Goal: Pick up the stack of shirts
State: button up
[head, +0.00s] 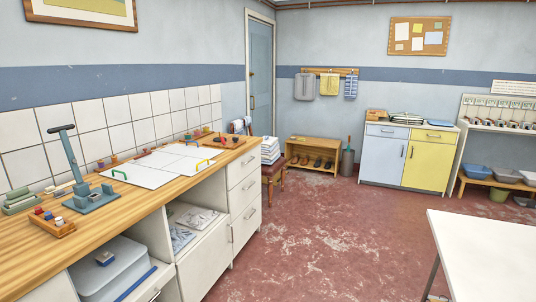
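The cabinet's end partly hides the stool. The stack looks upright, with its layers showing on the side. It is too small in the picture to make out collars or sleeves. My gripper is not in view.
The long counter (60,247) runs along the left wall, with a blue-grey lever tool (75,170) on it. A white table (490,250) fills the lower right. A low shoe shelf (315,153) and a bin (347,161) stand behind the stool. The red floor (330,225) between is clear.

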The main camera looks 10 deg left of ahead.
aim_at(270, 151)
jog(key=i+j, duration=0.3)
jog(key=j, duration=0.15)
jog(key=i+j, duration=0.3)
jog(key=j, duration=0.2)
jog(key=i+j, duration=0.35)
jog(key=i+z, duration=0.1)
jog(key=i, duration=0.45)
jog(key=i+j+z, duration=0.15)
jog(key=i, duration=0.4)
jog(key=i+j+z, duration=0.1)
jog(key=i, duration=2.3)
jog(key=i+u, duration=0.2)
jog(key=i, duration=0.8)
jog(key=i+u, duration=0.25)
jog(key=i, duration=0.7)
jog(key=i+j+u, duration=0.1)
jog(key=i+u, duration=0.15)
jog(key=i, duration=0.45)
jog(key=i+l+u, duration=0.1)
jog(key=i+u, duration=0.2)
jog(key=i, duration=0.35)
jog(key=i+l+u, duration=0.25)
jog(key=i, duration=0.45)
